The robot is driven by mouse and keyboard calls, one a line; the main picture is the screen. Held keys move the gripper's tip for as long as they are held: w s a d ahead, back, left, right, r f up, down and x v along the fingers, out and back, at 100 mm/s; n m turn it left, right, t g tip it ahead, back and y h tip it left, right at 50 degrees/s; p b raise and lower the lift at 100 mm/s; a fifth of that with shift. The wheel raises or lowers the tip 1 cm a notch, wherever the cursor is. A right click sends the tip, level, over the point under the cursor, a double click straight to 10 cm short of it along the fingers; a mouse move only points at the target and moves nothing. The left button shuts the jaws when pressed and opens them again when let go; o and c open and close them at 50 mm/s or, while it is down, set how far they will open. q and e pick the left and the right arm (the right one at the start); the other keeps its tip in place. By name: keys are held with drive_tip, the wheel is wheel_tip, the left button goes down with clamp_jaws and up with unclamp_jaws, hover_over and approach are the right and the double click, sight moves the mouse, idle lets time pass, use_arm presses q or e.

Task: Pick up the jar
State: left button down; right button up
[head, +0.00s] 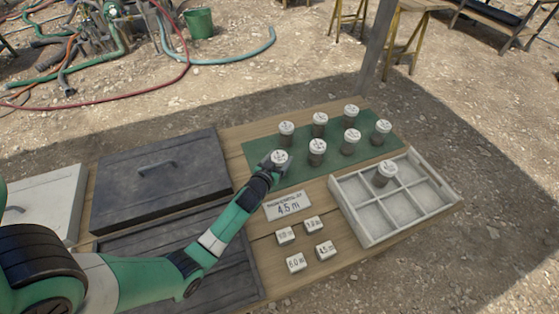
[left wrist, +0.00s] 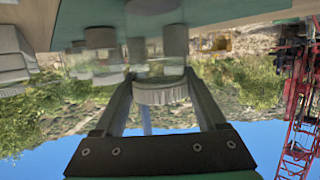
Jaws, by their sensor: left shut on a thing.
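A jar with a white marked lid (head: 280,157) is at the near left of the green mat (head: 262,150). My left gripper (head: 272,165) is at this jar, shut on it. In the left wrist view, which is upside down, the jar's ribbed white lid (left wrist: 161,94) sits between the two fingers (left wrist: 160,88). I cannot tell whether its base touches the mat. Several similar jars, such as one at the back left (head: 286,129) and one just to the right (head: 317,147), stand upright on the mat. My right gripper is not in view.
A pale divided tray (head: 357,223) is at the right, with one jar (head: 385,173) in a back compartment. A placard reading 4.5 m (head: 288,205) and several small labelled blocks (head: 297,262) lie nearer. A dark lidded box (head: 160,183) is at the left.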

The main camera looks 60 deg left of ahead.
use_arm(q)
drive_tip(key=shift+r, duration=0.6)
wheel_tip(320, 180, up, 3)
drive_tip(key=shift+d+p, duration=0.15)
drive_tip(key=shift+p, duration=1.1)
drive_tip(key=s+d+r+p, duration=0.2)
drive_tip(key=d+r, duration=0.2)
drive_tip(key=d, duration=0.2)
drive_tip(key=s+d+r+p, duration=0.1)
drive_tip(key=s+d+r, duration=0.2)
drive_tip(key=d, duration=0.3)
drive_tip(key=shift+s+d+r+p, duration=0.25)
drive_tip(key=shift+r+p, duration=0.15)
drive_tip(key=shift+r, duration=0.5)
